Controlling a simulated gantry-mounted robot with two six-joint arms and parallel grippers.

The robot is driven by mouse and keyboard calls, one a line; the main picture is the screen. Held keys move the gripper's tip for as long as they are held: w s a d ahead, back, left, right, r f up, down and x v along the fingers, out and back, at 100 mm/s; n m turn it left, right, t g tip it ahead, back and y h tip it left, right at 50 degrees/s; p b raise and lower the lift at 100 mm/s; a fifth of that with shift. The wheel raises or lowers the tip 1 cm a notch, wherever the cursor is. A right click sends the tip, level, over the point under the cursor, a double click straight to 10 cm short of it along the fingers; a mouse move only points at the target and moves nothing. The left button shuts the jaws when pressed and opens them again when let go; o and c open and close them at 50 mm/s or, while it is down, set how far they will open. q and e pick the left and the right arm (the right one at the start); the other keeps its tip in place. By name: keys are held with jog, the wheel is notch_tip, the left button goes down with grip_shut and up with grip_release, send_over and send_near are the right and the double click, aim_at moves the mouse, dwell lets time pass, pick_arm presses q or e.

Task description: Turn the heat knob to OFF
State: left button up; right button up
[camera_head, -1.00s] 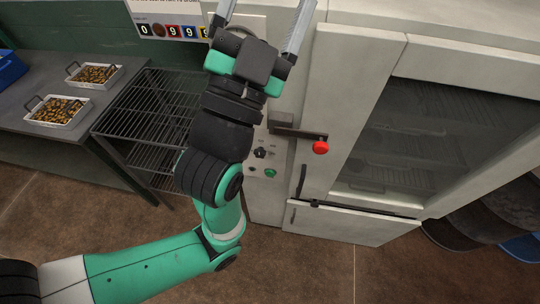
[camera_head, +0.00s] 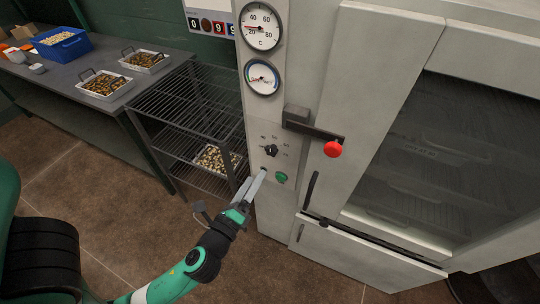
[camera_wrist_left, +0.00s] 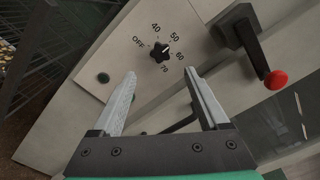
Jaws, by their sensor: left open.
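The heat knob (camera_head: 271,150) is a small black knob on the light panel of the oven, below two round gauges. My left gripper (camera_head: 256,176) is open and empty, below and in front of the knob. In the left wrist view its two fingers (camera_wrist_left: 160,73) stand apart, with the knob seen between and beyond their tips. My right gripper is not in view.
A latch handle with a red ball (camera_head: 332,149) juts out right of the knob. A green button (camera_head: 281,177) sits below the knob. A wire rack (camera_head: 190,105) stands left of the oven, beside a table with trays (camera_head: 107,86).

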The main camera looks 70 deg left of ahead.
aim_at(270, 152)
pick_arm(q)
jog(key=p+x, duration=0.1)
jog(key=x, duration=0.9)
jog(key=shift+w+a+r, duration=0.1)
jog(key=shift+w+a, duration=0.15)
jog(key=shift+w, duration=0.05)
grip_shut()
